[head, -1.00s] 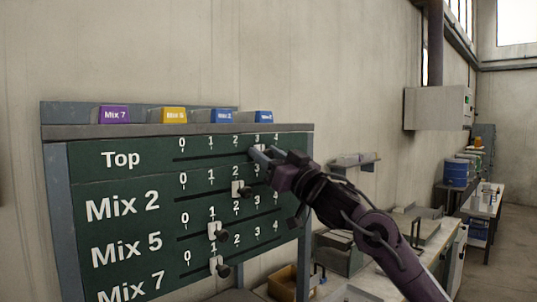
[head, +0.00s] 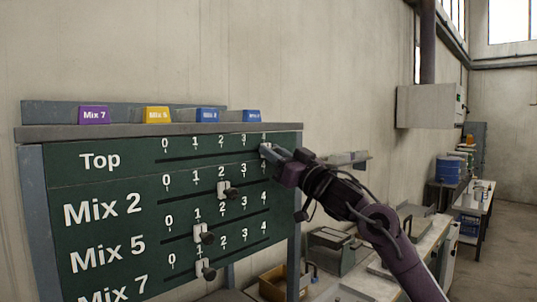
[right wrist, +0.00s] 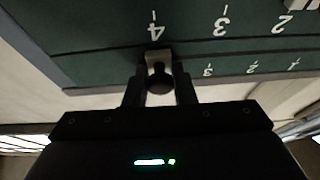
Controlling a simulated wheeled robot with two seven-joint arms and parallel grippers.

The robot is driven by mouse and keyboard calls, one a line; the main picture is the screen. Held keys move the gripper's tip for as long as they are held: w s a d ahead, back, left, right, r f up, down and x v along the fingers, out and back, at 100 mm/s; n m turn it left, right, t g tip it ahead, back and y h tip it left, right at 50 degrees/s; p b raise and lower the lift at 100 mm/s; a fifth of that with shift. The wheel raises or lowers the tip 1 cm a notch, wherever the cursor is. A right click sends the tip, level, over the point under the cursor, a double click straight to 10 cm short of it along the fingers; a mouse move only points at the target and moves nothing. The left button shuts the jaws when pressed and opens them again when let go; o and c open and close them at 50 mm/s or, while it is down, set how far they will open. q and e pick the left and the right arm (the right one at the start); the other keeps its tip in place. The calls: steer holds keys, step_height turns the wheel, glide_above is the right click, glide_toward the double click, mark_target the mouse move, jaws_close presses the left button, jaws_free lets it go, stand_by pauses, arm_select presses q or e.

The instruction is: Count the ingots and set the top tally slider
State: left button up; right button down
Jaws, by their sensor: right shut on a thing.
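The green tally board (head: 110,180) stands at the left in the head view, with rows Top, Mix 2, Mix 5 and Mix 7. My right gripper (head: 267,152) is shut on the top slider (right wrist: 158,62) at the 4 mark, the right end of its row. The right wrist view shows the slider's dark knob between the fingers. The Mix 2 slider (head: 224,188) is at 2. The Mix 5 slider (head: 199,233) and the Mix 7 slider (head: 203,268) are near 1. No loose ingots can be clearly made out. My left gripper is not in view.
Labelled blocks stand on the board's top ledge: purple Mix 7 (head: 94,115), yellow Mix 5 (head: 157,115) and two blue ones (head: 208,115). A workbench (head: 380,270) runs along the wall at right. A grey wall box (head: 428,106) hangs above it.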

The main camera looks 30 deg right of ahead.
steer(key=shift+d, duration=0.25)
steer(key=shift+a+r, duration=0.1)
steer(key=shift+a, duration=0.05)
steer(key=c, duration=1.6)
jaws_free()
steer(key=shift+c, duration=0.2)
steer(key=o, duration=0.4)
steer(key=shift+d, duration=0.2)
steer(key=shift+c, duration=0.2)
arm_select(q)
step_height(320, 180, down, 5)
steer(key=b, duration=0.5)
arm_select(e)
steer(key=v, duration=0.7)
steer(key=shift+s+f, duration=0.3)
